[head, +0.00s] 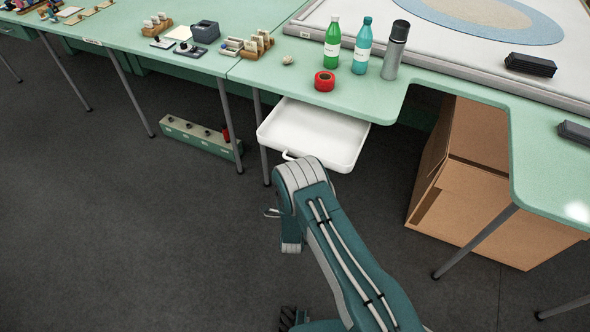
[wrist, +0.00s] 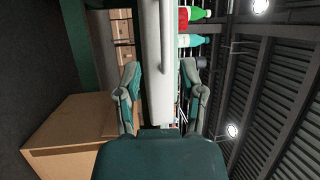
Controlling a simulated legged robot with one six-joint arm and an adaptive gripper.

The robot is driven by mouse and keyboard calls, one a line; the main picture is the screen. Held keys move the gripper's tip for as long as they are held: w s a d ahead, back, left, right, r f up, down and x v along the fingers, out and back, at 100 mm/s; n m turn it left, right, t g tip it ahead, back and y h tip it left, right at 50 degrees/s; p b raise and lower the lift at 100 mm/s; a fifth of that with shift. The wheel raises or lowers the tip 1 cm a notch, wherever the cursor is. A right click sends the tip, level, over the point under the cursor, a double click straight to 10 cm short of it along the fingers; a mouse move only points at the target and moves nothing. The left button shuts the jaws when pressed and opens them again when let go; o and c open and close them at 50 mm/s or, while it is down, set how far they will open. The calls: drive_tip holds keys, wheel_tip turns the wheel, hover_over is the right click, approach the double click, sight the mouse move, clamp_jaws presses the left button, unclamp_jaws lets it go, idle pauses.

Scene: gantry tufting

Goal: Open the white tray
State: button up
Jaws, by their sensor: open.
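The white tray (head: 312,132) juts out from under the front edge of the green table, and its inside shows empty from above. A small pale handle (head: 289,156) is on its front, partly behind my arm. My gripper (wrist: 163,92) is open, one finger each side of the white front. I cannot tell whether either finger touches it. In the head view my arm mostly hides the gripper.

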drive_tip(key=shift+s+d+f, duration=0.1)
drive_tip(key=shift+s+f, duration=0.1)
drive_tip(key=shift+s, duration=0.65)
drive_tip(key=shift+s+f, duration=0.15)
drive_tip(key=shift+s, duration=0.7)
drive_tip(key=shift+w+r, duration=0.1)
